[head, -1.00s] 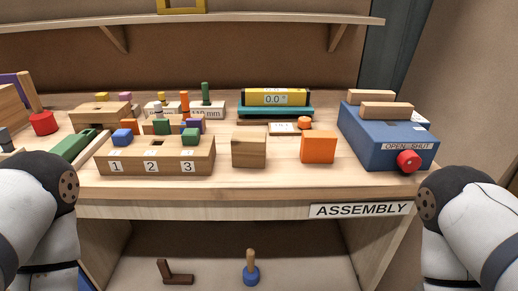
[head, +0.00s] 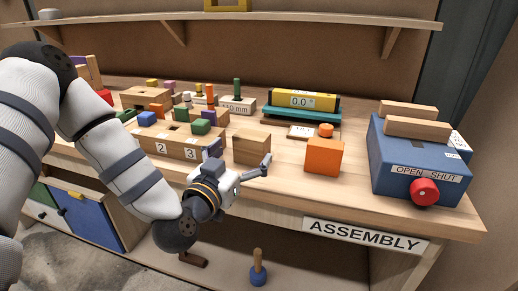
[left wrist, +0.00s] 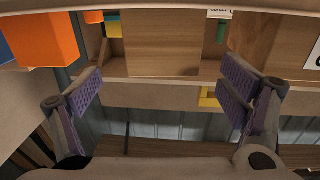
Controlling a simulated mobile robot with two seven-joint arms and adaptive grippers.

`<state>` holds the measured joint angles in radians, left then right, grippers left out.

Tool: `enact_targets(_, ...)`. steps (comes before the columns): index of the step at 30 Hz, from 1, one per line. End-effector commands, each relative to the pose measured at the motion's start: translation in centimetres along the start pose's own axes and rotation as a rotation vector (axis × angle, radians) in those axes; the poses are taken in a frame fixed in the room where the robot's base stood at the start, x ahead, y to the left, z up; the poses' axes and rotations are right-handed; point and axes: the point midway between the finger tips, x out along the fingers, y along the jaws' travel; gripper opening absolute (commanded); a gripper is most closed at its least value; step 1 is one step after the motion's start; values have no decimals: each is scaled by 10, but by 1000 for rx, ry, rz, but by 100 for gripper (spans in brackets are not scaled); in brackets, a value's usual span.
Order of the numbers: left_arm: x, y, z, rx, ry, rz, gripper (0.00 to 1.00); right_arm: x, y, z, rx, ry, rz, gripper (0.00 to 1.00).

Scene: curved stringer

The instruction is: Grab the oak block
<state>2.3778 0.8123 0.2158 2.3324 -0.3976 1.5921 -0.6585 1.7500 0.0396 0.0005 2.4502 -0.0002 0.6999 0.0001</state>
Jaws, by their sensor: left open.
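The oak block (head: 251,147) is a plain brown wooden cube on the bench, between the numbered wooden block and the orange cube. In the left wrist view the oak block (left wrist: 162,42) stands at the upper middle. My left gripper (head: 237,159) is at the bench's front edge, just before the oak block, and partly covers its lower front in the head view. Its jaws are open and empty; in the left wrist view its purple-padded fingers (left wrist: 163,90) are wide apart, to either side of the block's line. Whether they touch it I cannot tell. My right gripper is out of view.
The numbered block (head: 163,139) is close on the left of the oak block. The orange cube (head: 324,156) stands to its right with a gap of bare bench. A blue box (head: 420,160) with a red knob is further right. A shelf (head: 300,24) runs above.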

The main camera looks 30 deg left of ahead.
Motion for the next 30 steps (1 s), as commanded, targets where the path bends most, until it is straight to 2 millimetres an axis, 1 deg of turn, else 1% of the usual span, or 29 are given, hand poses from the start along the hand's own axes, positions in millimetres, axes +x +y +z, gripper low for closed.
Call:
enact_targets(5, 24, -2, 2, 0, -1, -2, 90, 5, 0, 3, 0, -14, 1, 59)
enact_targets(9, 52, -6, 5, 0, -4, 0, 90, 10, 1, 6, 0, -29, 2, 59)
enact_targets(11, 60, -6, 5, 0, -5, -1, 90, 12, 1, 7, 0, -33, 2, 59)
enact_targets(14, 66, -5, 3, -1, -4, 1, 90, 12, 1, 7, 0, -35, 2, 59)
enact_targets(19, 65, -5, 2, -1, -3, 1, 90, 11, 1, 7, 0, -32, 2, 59)
enact_targets(20, 65, -5, 2, -1, -3, 1, 83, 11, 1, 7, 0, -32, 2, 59)
enact_targets(21, 65, -5, 2, -1, -3, 1, 74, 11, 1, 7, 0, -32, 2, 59)
enact_targets(23, 65, -5, 2, -1, -3, 1, 61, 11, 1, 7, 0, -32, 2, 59)
enact_targets(24, 65, -5, 2, -1, -3, 2, 51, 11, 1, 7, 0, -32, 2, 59)
enact_targets(27, 65, -5, 2, -1, -3, 2, 31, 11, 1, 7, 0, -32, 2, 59)
enact_targets(30, 65, -5, 2, -1, -2, 2, 31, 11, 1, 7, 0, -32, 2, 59)
